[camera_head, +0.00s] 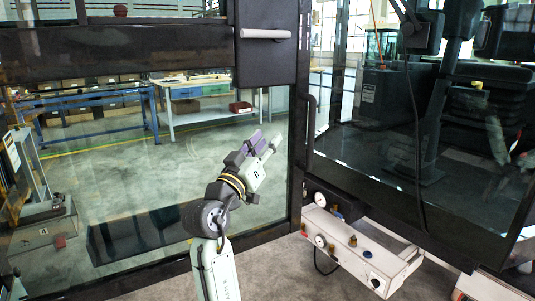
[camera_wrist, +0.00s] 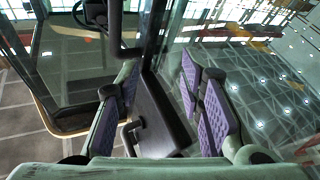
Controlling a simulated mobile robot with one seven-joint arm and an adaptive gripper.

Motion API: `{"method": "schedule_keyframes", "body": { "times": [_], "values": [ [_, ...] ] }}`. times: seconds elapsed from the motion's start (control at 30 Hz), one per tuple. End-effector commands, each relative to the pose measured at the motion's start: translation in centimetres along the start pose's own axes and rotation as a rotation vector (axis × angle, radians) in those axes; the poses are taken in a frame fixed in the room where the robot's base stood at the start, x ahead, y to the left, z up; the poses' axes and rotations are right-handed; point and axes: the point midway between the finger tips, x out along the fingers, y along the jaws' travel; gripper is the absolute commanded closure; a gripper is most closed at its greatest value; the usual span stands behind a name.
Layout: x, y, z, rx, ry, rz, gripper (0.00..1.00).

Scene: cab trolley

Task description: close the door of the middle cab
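A large glass door (camera_head: 297,150) with a black frame fills the left and middle of the head view. A black box (camera_head: 268,60) on its upper right part carries a pale horizontal handle (camera_head: 265,33). The dark box also shows in the wrist view (camera_wrist: 165,115), with a bar-like handle (camera_wrist: 128,138) at its lower left. My gripper (camera_head: 263,147) is raised in front of the glass, below the box. In the wrist view its fingers (camera_wrist: 163,95), with purple pads, stand apart with nothing held between them. I cannot tell whether they touch the door.
To the right is a dark glazed cab (camera_head: 440,140), with a vertical black grab bar (camera_head: 310,118) near the door's right edge. A white panel with gauges and knobs (camera_head: 350,250) juts out low. Blue-framed workbenches (camera_head: 95,103) show through the glass.

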Motion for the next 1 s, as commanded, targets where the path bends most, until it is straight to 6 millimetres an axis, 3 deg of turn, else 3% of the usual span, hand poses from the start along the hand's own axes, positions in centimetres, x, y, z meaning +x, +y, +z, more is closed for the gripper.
{"method": "schedule_keyframes", "body": {
  "times": [0.27,0.77,0.87,1.0],
  "values": [
    [-0.4,-0.3,2.7,0.035,-0.049,-0.065,0.65],
    [-0.4,-0.4,2.9,0.038,-0.053,-0.072,0.65],
    [-0.3,-0.4,2.2,0.033,-0.041,-0.06,0.65],
    [0.1,0.0,-1.6,-0.009,0.034,0.028,0.65]
  ]
}}
